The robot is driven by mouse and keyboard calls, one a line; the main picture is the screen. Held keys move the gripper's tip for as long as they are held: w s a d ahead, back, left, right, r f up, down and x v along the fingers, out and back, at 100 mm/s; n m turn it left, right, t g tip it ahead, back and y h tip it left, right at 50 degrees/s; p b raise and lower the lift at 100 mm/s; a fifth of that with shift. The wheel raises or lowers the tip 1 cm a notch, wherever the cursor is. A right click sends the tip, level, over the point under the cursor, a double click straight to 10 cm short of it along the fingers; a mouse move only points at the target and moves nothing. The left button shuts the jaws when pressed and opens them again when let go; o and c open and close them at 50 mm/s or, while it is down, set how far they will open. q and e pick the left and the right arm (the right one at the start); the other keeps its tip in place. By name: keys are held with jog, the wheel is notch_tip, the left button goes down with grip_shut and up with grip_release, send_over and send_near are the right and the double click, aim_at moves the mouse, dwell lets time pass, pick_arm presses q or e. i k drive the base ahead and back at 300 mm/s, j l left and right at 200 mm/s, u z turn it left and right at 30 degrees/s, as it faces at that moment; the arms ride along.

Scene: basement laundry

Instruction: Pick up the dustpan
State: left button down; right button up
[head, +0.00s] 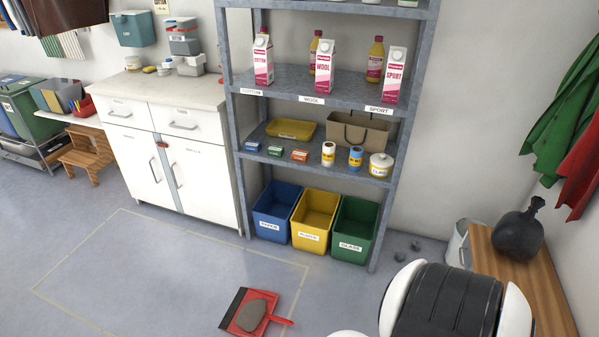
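A red dustpan (273,318) lies on the grey floor at the bottom middle of the head view. Its dark front lip points left and its short red handle points right. A flat grey-brown lump (251,315) sits in its pan; I cannot tell what it is. Neither of my grippers is in view.
A grey metal shelf (310,80) holds cartons, bottles and small boxes; blue, yellow and green (356,230) bins stand beneath it. A white cabinet (196,165) is left of it. A wooden bench (545,285) with a dark bag stands right. Floor left of the dustpan is clear.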

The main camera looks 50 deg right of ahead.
aim_at(249, 313)
jog(key=z, duration=1.2)
jog(key=l+u, duration=0.1)
jog(key=u, duration=3.7)
jog(key=i+l+z, duration=0.1)
jog(key=z, duration=3.7)
jog(key=i+l, duration=0.45)
jog(key=l, duration=0.15)
jog(key=i+l+u, duration=0.1)
jog(key=i+l, duration=0.4)
jog(key=l, duration=0.1)
